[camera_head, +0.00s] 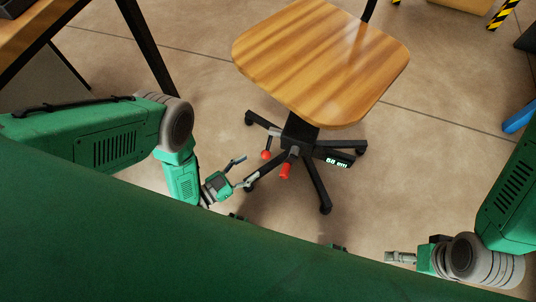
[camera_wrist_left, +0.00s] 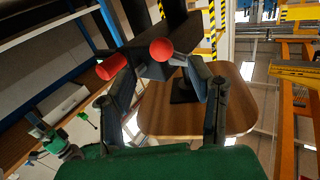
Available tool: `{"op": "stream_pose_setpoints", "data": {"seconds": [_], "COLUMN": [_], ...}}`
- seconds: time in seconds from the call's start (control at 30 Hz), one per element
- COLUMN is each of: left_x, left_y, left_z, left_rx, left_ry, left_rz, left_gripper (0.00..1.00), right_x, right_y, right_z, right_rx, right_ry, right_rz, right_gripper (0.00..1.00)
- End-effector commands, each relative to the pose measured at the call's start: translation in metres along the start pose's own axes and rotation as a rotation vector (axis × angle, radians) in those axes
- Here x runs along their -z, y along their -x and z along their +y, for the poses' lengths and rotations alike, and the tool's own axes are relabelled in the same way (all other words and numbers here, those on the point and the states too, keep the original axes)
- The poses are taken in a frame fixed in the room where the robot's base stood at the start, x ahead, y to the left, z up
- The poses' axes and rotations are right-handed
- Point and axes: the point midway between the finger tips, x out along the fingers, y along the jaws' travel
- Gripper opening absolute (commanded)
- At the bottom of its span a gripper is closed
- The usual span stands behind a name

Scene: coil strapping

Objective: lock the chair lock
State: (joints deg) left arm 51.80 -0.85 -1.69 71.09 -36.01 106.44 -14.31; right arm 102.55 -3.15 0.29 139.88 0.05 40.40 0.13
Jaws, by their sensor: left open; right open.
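The chair has a wooden seat (camera_head: 322,60) above a black star base. Two red-ended levers stick out under the seat: a round red knob (camera_head: 266,155) and a red cylindrical grip (camera_head: 286,171). In the left wrist view the round knob (camera_wrist_left: 161,49) shows between and beyond the fingers, and the red cylindrical grip (camera_wrist_left: 111,67) lies left of it. The seat underside (camera_wrist_left: 190,103) is behind. My left gripper (camera_head: 244,172) is open and empty, just left of the knob, with no clear contact. My right gripper (camera_head: 390,257) is open, low at the right, far from the chair.
A wooden table (camera_head: 30,32) with black legs stands at the upper left. A blue object (camera_head: 519,118) lies at the right edge. Yellow-black striped bars (camera_head: 502,14) are at the top right. The floor around the chair is mostly clear.

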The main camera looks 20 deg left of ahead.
Motion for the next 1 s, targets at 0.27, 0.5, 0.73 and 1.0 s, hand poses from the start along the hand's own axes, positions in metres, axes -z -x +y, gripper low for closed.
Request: {"op": "stream_pose_setpoints", "data": {"seconds": [0.27,0.5,0.73,1.0], "left_x": [-0.003,-0.002,-0.001,-0.001], "left_y": [-0.053,-0.074,-0.076,-0.075], "left_z": [-0.002,-0.001,-0.001,-0.001], "left_rx": [0.001,0.001,0.001,0.000], "left_ry": [0.004,0.002,0.001,0.003], "left_rz": [0.005,0.001,-0.001,0.000], "left_gripper": [0.48,0.48,0.48,0.00], "right_x": [-0.001,-0.001,-0.001,-0.001], "right_y": [-0.019,-0.024,-0.024,-0.024], "right_z": [0.000,0.000,0.000,0.000], "right_rx": [0.000,0.000,0.000,0.000], "right_ry": [-0.001,0.000,0.000,-0.001], "right_rz": [0.000,0.000,0.000,0.000], "right_gripper": [0.86,0.86,0.86,0.86]}}
